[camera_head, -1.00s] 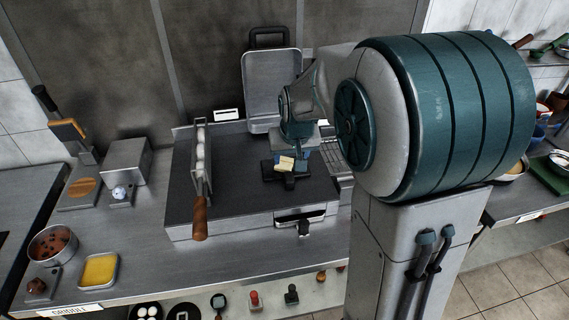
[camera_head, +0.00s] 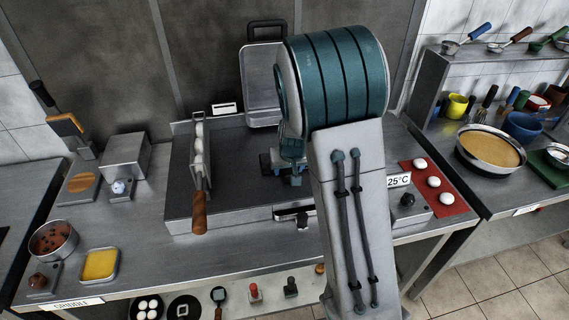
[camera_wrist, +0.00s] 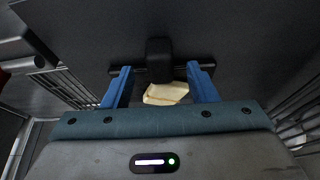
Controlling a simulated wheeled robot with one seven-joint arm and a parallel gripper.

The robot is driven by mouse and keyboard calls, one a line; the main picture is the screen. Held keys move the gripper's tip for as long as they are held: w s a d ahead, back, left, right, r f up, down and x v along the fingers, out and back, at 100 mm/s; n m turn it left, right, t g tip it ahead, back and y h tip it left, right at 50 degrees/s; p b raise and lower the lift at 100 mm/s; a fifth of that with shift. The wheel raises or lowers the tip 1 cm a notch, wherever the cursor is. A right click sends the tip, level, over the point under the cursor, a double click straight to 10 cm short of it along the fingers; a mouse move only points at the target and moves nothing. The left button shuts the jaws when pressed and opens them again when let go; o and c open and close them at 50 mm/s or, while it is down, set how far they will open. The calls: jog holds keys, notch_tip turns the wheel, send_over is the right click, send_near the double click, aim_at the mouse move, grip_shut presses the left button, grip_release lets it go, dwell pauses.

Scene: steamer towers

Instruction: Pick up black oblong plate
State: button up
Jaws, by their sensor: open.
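A black piece (camera_wrist: 159,52) with a dark crossbar lies on the dark griddle surface in the wrist view. I take it for the black oblong plate, but its full outline is unclear against the dark surface. My gripper (camera_wrist: 160,72) is open, with its blue fingers apart on either side of the crossbar's middle. A pale beige piece (camera_wrist: 165,94) shows between the fingers, nearer to the palm; nothing is visibly clamped. In the head view my arm hides most of the gripper and the plate's area.
The griddle (camera_head: 240,190) holds a long basket with a wooden handle (camera_head: 199,213) at its left. A raised lid (camera_head: 261,85) stands behind. A red mat (camera_head: 440,190) with white buns is at right. Wire racks (camera_wrist: 62,88) flank the gripper. Open griddle surface lies left of my arm.

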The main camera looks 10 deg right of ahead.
jog(key=shift+x, duration=1)
grip_shut()
jog(key=shift+r, duration=0.1)
jog(key=shift+w+r, duration=0.1)
jog(key=shift+r, duration=1.25)
jog(key=s+d+r+b, duration=0.3)
jog(key=d+r, duration=0.5)
jog(key=d, duration=0.3)
jog(key=shift+d+b, duration=0.2)
jog(key=shift+b, duration=0.2)
jog(key=shift+r, duration=0.15)
